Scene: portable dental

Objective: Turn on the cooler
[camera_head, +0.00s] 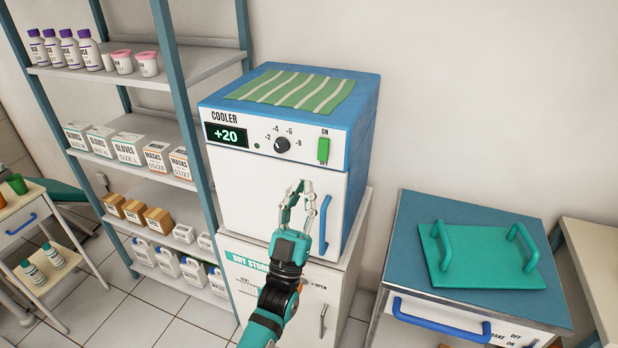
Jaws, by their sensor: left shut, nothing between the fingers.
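The cooler (246,190) is a white box with a blue top and sides, standing on a white dry storage cabinet (245,262). Its display (226,135) reads +20. A green switch (323,150) marked ON above and OFF below is at the right of the panel. My left gripper (300,187) is shut and empty, in front of the cooler door, below the switch and left of the blue door handle (324,224). My right gripper is out of view.
A striped green cloth (293,90) lies on the cooler. A shelf rack (190,62) with bottles and boxes stands at the left. A blue-topped cabinet (412,217) with a green lid-like panel (480,257) stands at the right. A small cart (22,218) is far left.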

